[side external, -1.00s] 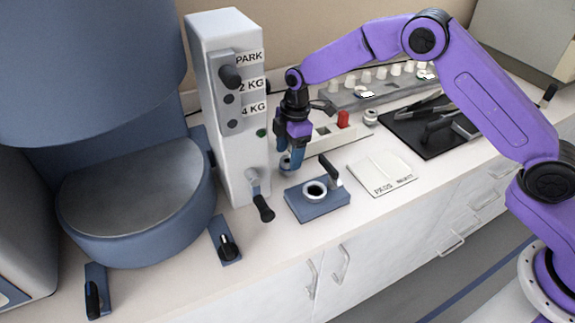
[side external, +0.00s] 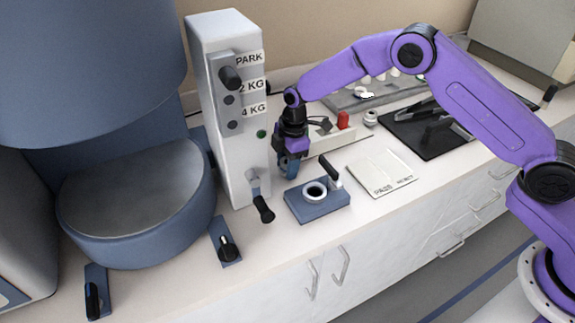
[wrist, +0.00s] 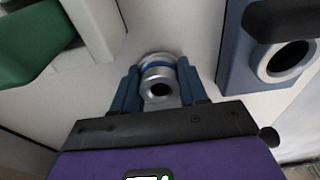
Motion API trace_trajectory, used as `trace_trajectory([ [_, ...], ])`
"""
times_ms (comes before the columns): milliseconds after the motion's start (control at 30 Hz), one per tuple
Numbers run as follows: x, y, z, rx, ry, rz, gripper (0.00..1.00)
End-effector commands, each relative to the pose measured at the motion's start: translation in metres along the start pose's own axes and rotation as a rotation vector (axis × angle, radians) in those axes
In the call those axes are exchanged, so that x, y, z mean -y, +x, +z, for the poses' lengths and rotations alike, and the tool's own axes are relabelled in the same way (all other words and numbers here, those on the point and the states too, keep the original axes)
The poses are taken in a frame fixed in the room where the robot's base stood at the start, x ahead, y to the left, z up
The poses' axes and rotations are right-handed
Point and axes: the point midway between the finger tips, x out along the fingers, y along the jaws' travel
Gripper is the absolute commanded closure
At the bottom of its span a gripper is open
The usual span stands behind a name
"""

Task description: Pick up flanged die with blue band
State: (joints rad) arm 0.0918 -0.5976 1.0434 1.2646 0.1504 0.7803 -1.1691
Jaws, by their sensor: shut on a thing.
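The flanged die with the blue band (wrist: 158,84) is a small silver ring with a dark central bore and a blue stripe, between my two blue fingers in the wrist view. My gripper (wrist: 157,76) is shut on it, one finger at each side. In the side view my gripper (side external: 290,170) points down beside the tall white column, behind the blue block. The die is mostly hidden by the fingers there. I cannot tell whether its underside touches the counter.
The blue block (side external: 302,208) with a pale ring and black handle stands just in front. The white column (side external: 233,150) with a black-handled lever is close on the left. A PASS/REJECT plate (side external: 381,172) lies to the right. A low rack with a red piece (side external: 343,120) is behind.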

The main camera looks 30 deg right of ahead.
Motion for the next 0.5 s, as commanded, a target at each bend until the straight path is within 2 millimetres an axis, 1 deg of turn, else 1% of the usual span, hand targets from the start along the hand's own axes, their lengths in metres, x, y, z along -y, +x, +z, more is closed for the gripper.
trace_trajectory([
  [167,0.0,-0.005,-0.001,-0.001,0.0,0.001,0.92],
  [267,-0.001,-0.013,-0.002,-0.001,0.0,0.002,0.92],
  [400,-0.001,-0.034,-0.005,-0.002,0.0,0.003,0.92],
  [500,0.011,-0.047,-0.001,-0.001,0.001,0.001,0.92],
])
